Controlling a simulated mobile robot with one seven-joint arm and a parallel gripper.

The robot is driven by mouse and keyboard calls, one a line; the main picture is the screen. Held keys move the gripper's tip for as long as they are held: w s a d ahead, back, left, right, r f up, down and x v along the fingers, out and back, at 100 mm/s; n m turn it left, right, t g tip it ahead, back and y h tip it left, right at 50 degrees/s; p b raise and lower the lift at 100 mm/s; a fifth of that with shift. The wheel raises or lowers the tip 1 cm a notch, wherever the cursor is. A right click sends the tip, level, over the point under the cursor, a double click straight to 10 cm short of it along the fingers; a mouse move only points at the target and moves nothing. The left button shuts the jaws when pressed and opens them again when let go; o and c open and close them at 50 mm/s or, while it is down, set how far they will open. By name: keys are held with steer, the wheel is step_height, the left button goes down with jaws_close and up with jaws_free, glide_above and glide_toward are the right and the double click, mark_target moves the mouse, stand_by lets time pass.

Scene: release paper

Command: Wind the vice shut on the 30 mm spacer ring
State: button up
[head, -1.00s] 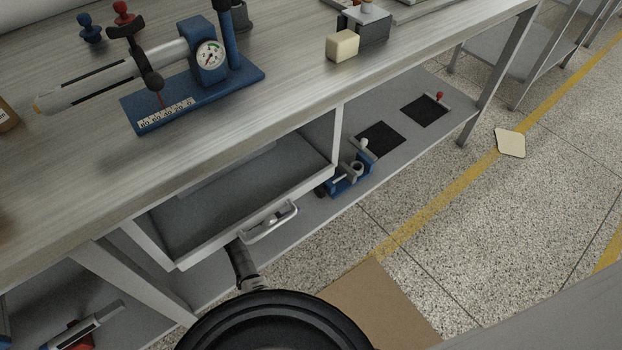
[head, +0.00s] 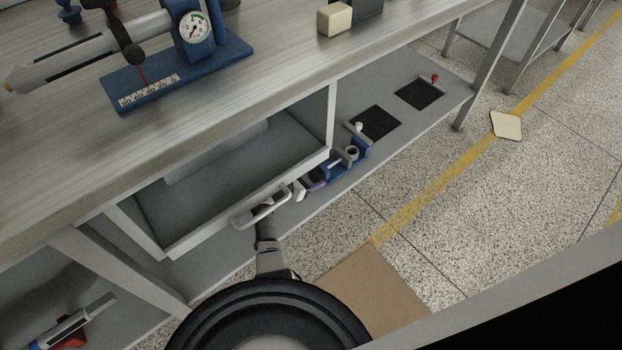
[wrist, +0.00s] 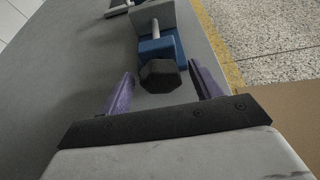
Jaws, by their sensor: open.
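The blue vice (head: 337,170) sits on the grey lower shelf, right of the open drawer. A pale grey ring (head: 352,152), apparently the spacer ring, stands at its jaws; I cannot tell whether both jaws touch it. In the wrist view the vice's blue body (wrist: 158,48) and grey screw show, with a dark faceted knob (wrist: 160,75) at the near end. My gripper (wrist: 160,69) is open, its purple fingers on either side of the knob with gaps showing. In the head view my gripper (head: 314,185) is small, just left of the vice, and the knob is hidden.
The open drawer (head: 213,233) and its handle (head: 262,207) overhang the shelf close to my arm. Black mats (head: 375,122) lie farther right on the shelf. A blue gauge stand (head: 190,70) and a cream block (head: 335,19) are on the bench top.

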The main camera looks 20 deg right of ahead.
steer(key=c, duration=0.9)
steer(key=shift+m+t, duration=0.4)
steer(key=shift+m, duration=0.1)
steer(key=shift+c, duration=0.2)
steer(key=o, duration=0.9)
steer(key=shift+o, duration=0.2)
steer(key=p+v, duration=0.2)
steer(key=v, duration=0.2)
steer(key=p+v, duration=0.3)
steer(key=v, duration=0.1)
steer(key=p+v, duration=0.3)
steer(key=v, duration=0.1)
steer(key=shift+r, duration=0.3)
steer(key=shift+s+a+r+p, duration=0.1)
steer(key=shift+s+a+p, duration=0.25)
steer(key=shift+a+p, duration=0.25)
steer(key=shift+a, duration=0.1)
